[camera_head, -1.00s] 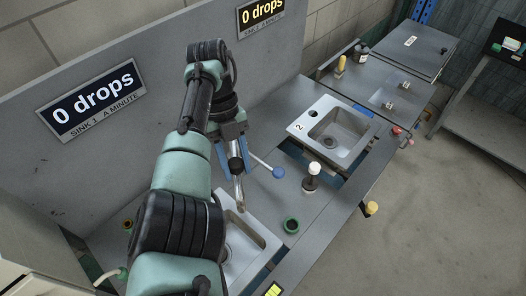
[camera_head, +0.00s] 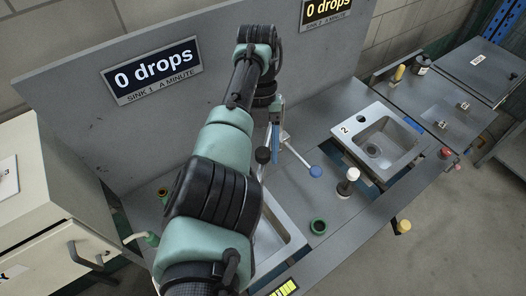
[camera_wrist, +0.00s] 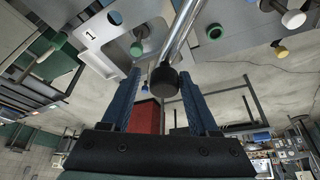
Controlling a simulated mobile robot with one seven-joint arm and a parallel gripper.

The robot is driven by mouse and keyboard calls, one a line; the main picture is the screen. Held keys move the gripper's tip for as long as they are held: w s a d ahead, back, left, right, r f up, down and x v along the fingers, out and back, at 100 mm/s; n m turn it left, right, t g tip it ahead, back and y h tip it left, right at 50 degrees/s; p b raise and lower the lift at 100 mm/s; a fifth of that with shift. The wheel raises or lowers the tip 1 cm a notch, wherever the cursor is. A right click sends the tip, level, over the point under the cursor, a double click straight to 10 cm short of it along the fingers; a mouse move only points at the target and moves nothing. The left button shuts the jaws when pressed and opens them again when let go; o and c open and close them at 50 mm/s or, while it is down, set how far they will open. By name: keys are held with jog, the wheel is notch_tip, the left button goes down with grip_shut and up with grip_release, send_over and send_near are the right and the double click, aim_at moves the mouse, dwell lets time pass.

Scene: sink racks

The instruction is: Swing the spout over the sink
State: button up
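A chrome spout (camera_wrist: 182,32) with a black end cap (camera_wrist: 165,80) shows in the wrist view, slanting down between the two blue fingers of my gripper (camera_wrist: 162,76). The fingers stand apart with a gap around the cap; I see no clear contact. In the head view my gripper (camera_head: 276,132) is above the left sink's deck, largely hidden by my arm, with the black cap (camera_head: 262,155) beside it. The left sink (camera_head: 292,240), labelled 1, is partly hidden behind my arm. It also shows in the wrist view (camera_wrist: 112,42). A blue-ended lever (camera_head: 315,171) sticks out right of my gripper.
A second sink (camera_head: 347,131) lies to the right. A green ring (camera_head: 318,227), a white-topped black peg (camera_head: 348,183) and a yellow knob (camera_head: 404,226) are on or near the counter. A grey back panel (camera_head: 70,115) stands behind my arm. A cabinet (camera_head: 60,215) is at left.

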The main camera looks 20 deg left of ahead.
jog(key=shift+o, duration=0.4)
jog(key=shift+f, duration=0.1)
jog(key=shift+d, duration=0.1)
jog(key=shift+r, duration=0.25)
notch_tip(320, 180, up, 10)
jog(key=p, duration=0.8)
jog(key=shift+f, duration=0.2)
